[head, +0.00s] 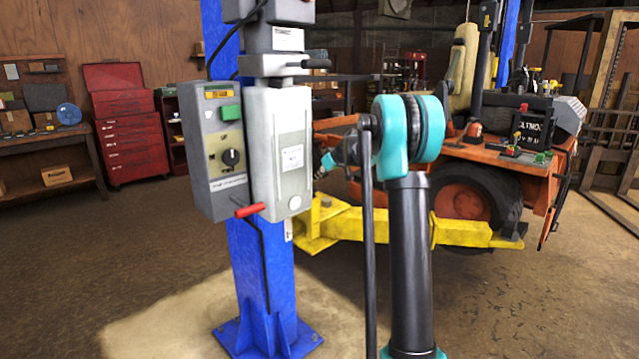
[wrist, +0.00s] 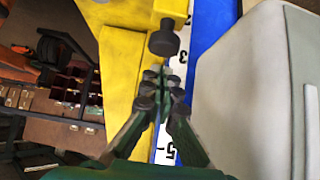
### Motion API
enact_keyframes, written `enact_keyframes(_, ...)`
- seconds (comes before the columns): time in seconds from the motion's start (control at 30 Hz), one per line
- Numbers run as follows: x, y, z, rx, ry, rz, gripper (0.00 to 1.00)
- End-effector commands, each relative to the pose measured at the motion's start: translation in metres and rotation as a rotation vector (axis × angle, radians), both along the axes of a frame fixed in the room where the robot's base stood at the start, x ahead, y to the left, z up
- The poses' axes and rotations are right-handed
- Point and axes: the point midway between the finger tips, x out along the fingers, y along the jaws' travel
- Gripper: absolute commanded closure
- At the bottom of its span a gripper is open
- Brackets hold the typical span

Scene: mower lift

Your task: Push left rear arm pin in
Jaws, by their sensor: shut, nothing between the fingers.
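The arm pin (wrist: 163,38) shows in the wrist view as a dark round-headed knob by a yellow block at the top of the yellow lift arm (wrist: 118,75). My gripper (wrist: 160,82) is shut and empty, its dark fingertips just below the knob in the picture. A small gap shows between them; I cannot tell the depth. How far the pin sits in is not clear. In the head view the yellow lift arm (head: 385,227) runs out from the blue post (head: 262,275); my arm partly covers it and my gripper is small and mostly hidden there.
A grey control box (head: 215,150) and a pale housing (head: 280,150) with a red-handled lever (head: 250,210) are on the post, close beside my gripper. The pale housing fills the wrist view's right side (wrist: 245,90). An orange mower (head: 480,165) stands behind right.

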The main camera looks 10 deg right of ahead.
Motion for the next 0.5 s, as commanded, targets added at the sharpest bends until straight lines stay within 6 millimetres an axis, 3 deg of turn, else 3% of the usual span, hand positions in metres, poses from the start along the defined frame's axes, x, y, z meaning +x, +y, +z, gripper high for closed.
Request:
enact_keyframes(0.07, -0.002, 0.008, 0.018, 0.001, -0.002, 0.001, 1.00)
enact_keyframes(0.2, -0.022, -0.011, 0.039, 0.000, -0.003, -0.004, 1.00)
enact_keyframes(0.5, -0.052, -0.033, 0.074, 0.001, -0.003, -0.002, 1.00)
